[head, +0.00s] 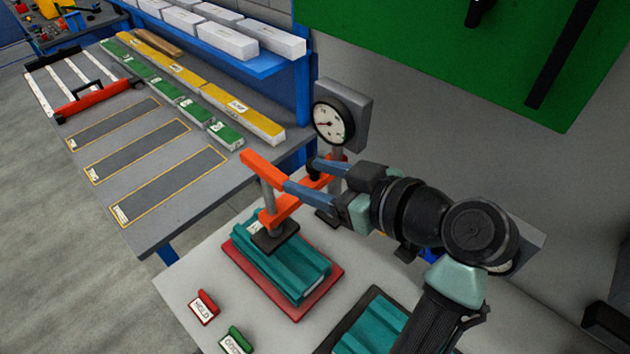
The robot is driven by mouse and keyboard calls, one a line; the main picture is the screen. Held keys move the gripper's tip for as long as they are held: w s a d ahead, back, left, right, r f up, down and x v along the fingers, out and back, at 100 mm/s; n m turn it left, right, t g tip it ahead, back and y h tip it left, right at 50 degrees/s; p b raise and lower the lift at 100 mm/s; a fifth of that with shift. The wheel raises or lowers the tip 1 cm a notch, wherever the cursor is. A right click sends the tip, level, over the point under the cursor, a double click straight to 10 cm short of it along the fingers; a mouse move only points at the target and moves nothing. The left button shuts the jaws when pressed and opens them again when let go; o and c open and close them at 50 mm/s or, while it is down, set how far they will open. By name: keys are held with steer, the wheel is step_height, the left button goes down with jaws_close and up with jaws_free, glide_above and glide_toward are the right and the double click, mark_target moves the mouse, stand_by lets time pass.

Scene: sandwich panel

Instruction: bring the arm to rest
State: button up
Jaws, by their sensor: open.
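My gripper (299,175) is open, its two blue-grey fingers pointing left beside the orange press arm. One fingertip overlaps the end of the orange lever (262,168) in the picture; I cannot tell whether they touch. The press (275,212) has a dark foot resting over a teal ribbed panel stack (285,262) on a red tray (312,303). My arm reaches in from the lower right and covers part of the bench.
A dial gauge (330,122) stands just behind my gripper. A second teal panel (372,325) lies in a dark tray near my arm. Red (204,307) and green (236,341) signs stand in front. A grey table (140,215) with strips and boxes is at left.

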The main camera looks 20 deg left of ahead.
steer(key=shift+d+r, duration=0.1)
steer(key=shift+d, duration=0.05)
stand_by(0.4)
steer(key=w+d+r+m+t+h, duration=0.35)
steer(key=r+t, duration=0.25)
steer(key=r, duration=0.2)
steer(key=w+d+r+m+t+h, duration=0.2)
steer(key=w+d+r+m+t, duration=0.3)
steer(key=r, duration=0.4)
steer(key=s+d+r+m+t+h, duration=0.2)
steer(key=s+r+t, duration=0.4)
steer(key=r, duration=0.4)
steer(key=s+d+r+m+t+h+b, duration=0.1)
steer(key=s+d+r+m+t+h, duration=0.2)
steer(key=s+r, duration=0.5)
step_height(320, 180, up, 3)
steer(key=d+t+h, duration=0.1)
steer(key=t+h, duration=0.1)
steer(key=t, duration=0.1)
steer(key=shift+s+m, duration=0.35)
steer(key=shift+f, duration=0.1)
